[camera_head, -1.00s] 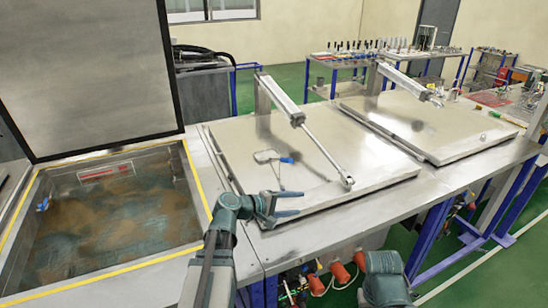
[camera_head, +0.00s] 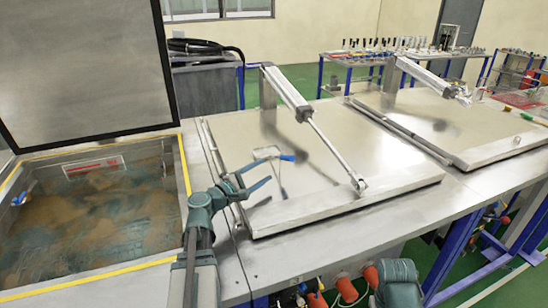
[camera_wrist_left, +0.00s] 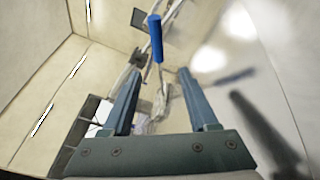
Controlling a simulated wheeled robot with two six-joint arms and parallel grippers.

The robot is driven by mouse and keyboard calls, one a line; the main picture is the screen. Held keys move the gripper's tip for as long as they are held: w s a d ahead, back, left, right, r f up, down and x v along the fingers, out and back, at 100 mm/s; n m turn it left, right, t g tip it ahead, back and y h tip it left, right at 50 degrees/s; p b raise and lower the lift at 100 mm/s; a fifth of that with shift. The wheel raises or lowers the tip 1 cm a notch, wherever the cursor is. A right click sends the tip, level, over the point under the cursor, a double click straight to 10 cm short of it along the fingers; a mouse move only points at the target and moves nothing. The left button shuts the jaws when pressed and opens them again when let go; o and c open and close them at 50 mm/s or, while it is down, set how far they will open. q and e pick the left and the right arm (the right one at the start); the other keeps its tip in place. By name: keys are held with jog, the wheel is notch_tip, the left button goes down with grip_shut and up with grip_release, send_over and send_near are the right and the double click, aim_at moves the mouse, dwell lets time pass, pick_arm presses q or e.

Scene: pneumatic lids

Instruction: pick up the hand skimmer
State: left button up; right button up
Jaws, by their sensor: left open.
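The hand skimmer has a blue handle (camera_head: 288,158) and a pale flat head (camera_head: 267,153). It shows above the left part of the nearer closed lid (camera_head: 330,135). My left gripper (camera_head: 259,171) is open and empty, with its fingers pointing towards the skimmer from the front left. In the left wrist view the blue handle (camera_wrist_left: 155,38) stands just beyond the two open fingertips (camera_wrist_left: 160,72), in line with the gap between them. The skimmer's thin metal part below the handle is hard to make out there.
A pneumatic cylinder (camera_head: 312,118) slants across the nearer lid, to the right of the skimmer. A second closed lid (camera_head: 450,125) lies farther right. An open tank (camera_head: 95,215) with murky liquid is at left, under a raised lid (camera_head: 80,70).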

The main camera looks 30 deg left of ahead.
pick_arm(q)
jog(key=x, duration=0.8)
jog(key=shift+w, duration=0.15)
jog(key=shift+x, duration=2.65)
jog(key=shift+r, duration=0.1)
grip_shut()
